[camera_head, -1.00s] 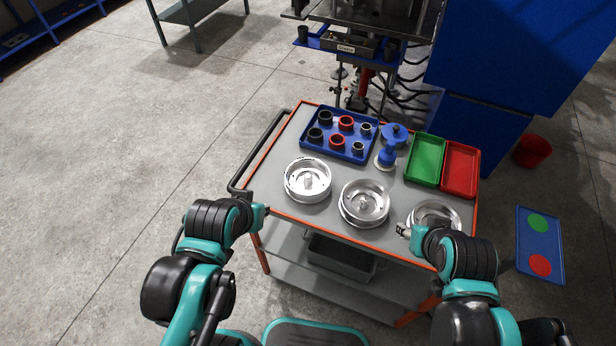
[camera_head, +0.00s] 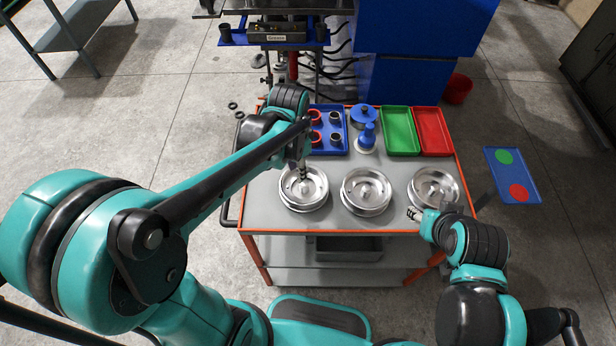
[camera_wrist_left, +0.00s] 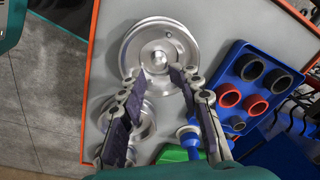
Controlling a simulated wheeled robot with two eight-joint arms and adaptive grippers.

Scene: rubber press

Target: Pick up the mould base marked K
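Three round silvery metal mould bases stand in a row on the cart top: a left one (camera_head: 290,196), a middle one (camera_head: 366,191) and a right one (camera_head: 433,184). No K mark is legible on any of them. My left gripper (camera_head: 303,176) is over the left base, near its central knob, and partly hides it. In the left wrist view this base (camera_wrist_left: 185,52) lies beyond the open fingers (camera_wrist_left: 154,76), its knob roughly between the tips. Contact cannot be told. Another base (camera_wrist_left: 143,128) shows between the fingers. My right gripper (camera_head: 414,214) is beside the right base.
A blue tray (camera_head: 344,150) with black, red and grey rings stands behind the bases, partly behind my left arm. A blue handled tool (camera_head: 366,138), a green tray (camera_head: 399,130) and a red tray (camera_head: 433,131) stand beside it. The press (camera_head: 278,32) is behind the cart.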

